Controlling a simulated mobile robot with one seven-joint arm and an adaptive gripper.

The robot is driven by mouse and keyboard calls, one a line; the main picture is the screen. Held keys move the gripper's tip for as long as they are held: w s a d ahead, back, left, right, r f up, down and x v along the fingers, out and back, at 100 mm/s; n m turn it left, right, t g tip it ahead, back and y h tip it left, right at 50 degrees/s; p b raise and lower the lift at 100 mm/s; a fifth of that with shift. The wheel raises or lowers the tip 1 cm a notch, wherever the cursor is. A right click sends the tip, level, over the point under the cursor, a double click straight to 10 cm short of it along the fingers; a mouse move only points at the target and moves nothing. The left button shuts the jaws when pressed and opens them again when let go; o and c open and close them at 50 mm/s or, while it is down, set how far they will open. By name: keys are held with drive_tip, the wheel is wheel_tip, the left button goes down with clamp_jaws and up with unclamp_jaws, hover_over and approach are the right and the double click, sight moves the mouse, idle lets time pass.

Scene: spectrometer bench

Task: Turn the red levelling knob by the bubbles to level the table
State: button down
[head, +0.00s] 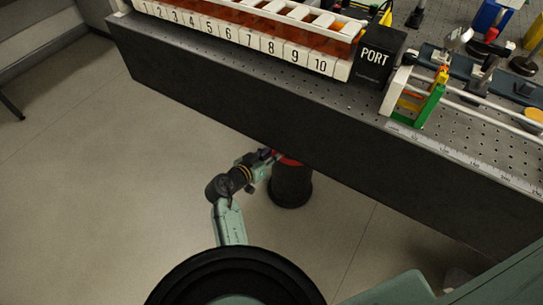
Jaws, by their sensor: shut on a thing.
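The dark perforated table (240,108) runs across the top of the head view, its front face toward me. Under its lower edge, a red levelling knob (289,161) shows as a narrow red band on top of a thick black leg (291,186). My gripper (269,155) reaches in from the left, below the table edge, and is shut on the red knob. The fingertips are small and partly hidden against the knob and table edge. I cannot make out any bubble level clearly, so the table's tilt cannot be told.
On the table are a white numbered rack (235,35), a black PORT box (377,53), a green and yellow frame (429,100) and a ruler strip (470,160). The table's front face is close above my gripper. Open floor (90,190) lies to the left.

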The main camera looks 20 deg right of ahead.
drive_tip(key=n, duration=0.1)
drive_tip(key=n+g+h+b, duration=0.1)
drive_tip(key=n, duration=0.1)
drive_tip(key=shift+w+a+f+h, duration=0.1)
drive_tip(key=shift+w+f+h, duration=0.05)
drive_tip(key=shift+h, duration=0.15)
drive_tip(key=shift+n+g+h+b, duration=0.55)
drive_tip(key=shift+n+h, duration=0.25)
drive_tip(key=shift+n, duration=0.6)
drive_tip(key=c, duration=1.3)
unclamp_jaws()
drive_tip(key=v, duration=1.2)
